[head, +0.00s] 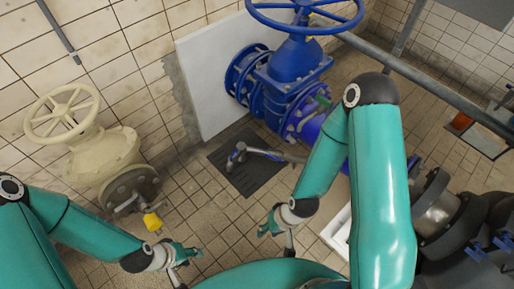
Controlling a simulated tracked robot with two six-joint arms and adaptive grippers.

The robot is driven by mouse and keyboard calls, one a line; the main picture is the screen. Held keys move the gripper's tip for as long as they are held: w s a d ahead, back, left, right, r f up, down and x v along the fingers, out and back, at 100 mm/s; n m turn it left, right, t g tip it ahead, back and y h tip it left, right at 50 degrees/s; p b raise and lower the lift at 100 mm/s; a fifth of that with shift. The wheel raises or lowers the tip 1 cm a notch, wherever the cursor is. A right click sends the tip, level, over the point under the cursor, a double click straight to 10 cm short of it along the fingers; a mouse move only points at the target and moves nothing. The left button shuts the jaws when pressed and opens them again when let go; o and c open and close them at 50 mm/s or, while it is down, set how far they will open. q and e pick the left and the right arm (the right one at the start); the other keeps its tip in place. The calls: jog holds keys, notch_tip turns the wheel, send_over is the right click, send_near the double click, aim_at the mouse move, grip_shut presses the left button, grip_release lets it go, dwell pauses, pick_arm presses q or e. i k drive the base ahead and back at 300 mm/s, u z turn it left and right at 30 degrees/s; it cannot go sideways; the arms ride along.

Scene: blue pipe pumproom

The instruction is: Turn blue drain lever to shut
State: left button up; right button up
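Two small blue levers (475,252) show at the lower right edge on dark pipework. A small green handle (320,100) sits on the side of the big blue valve (290,80). A grey drain pipe (262,153) runs from the blue pipework to a bend above a dark floor grate (243,172). I cannot tell for certain which of these is the blue drain lever. My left gripper (184,266) hangs at the bottom, left of centre, and touches no lever. My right gripper (279,236) hangs below the drain pipe, apart from it. The finger gaps are too small to judge.
A blue handwheel (303,12) tops the big valve. A grey rail (430,82) crosses the upper right. Tiled floor (215,215) is clear between my grippers.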

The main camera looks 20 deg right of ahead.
aim_at(274, 156)
jog(key=z, duration=0.2)
jog(key=i, duration=0.95)
jog(key=z, duration=0.6)
